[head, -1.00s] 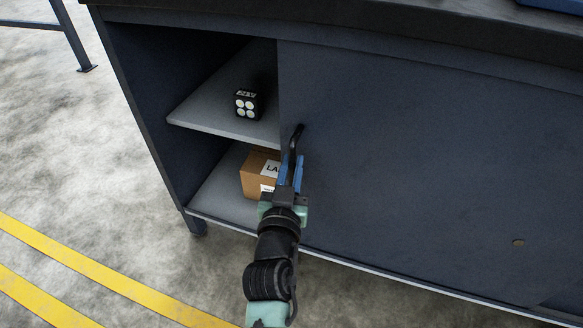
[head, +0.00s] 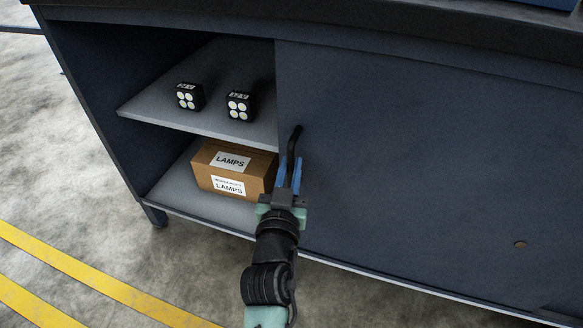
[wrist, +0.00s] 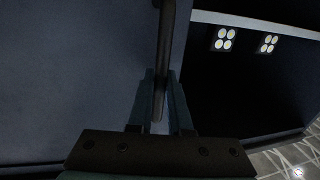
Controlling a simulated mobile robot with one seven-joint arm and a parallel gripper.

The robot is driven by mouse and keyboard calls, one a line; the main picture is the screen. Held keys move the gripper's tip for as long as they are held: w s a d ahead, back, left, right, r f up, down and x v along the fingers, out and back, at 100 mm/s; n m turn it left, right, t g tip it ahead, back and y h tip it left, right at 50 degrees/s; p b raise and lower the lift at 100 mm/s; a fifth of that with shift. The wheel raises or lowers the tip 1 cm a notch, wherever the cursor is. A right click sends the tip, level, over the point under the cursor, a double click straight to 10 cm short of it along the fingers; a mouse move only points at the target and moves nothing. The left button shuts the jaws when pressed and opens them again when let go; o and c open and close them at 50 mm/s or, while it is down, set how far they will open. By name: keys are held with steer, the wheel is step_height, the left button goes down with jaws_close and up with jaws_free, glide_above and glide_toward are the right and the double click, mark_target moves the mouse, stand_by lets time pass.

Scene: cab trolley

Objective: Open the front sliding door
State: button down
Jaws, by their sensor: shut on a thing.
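The front sliding door (head: 420,165) is a dark blue-grey panel covering the middle and right of the cabinet front. The cabinet's left part stands open beside the door's left edge. A black bar handle (head: 296,142) sits near that edge, and it also shows in the wrist view (wrist: 166,50). My gripper (head: 291,172) has its blue fingers shut on the handle's lower part, one finger on each side. The fingers also show in the wrist view (wrist: 160,100). The handle's lower end is partly hidden between the fingers.
Two small black lamps (head: 189,97) (head: 239,105) stand on the upper shelf (head: 150,108). A cardboard box (head: 203,170) labelled LAMPS rests on the lower shelf (head: 180,195). Bare floor with yellow stripes (head: 100,283) lies at the lower left.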

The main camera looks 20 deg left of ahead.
steer(key=c, duration=0.8)
jaws_free()
steer(key=shift+c, duration=0.2)
steer(key=shift+s, duration=0.1)
steer(key=s+d+p, duration=0.2)
steer(key=s, duration=1)
steer(key=shift+s, duration=0.3)
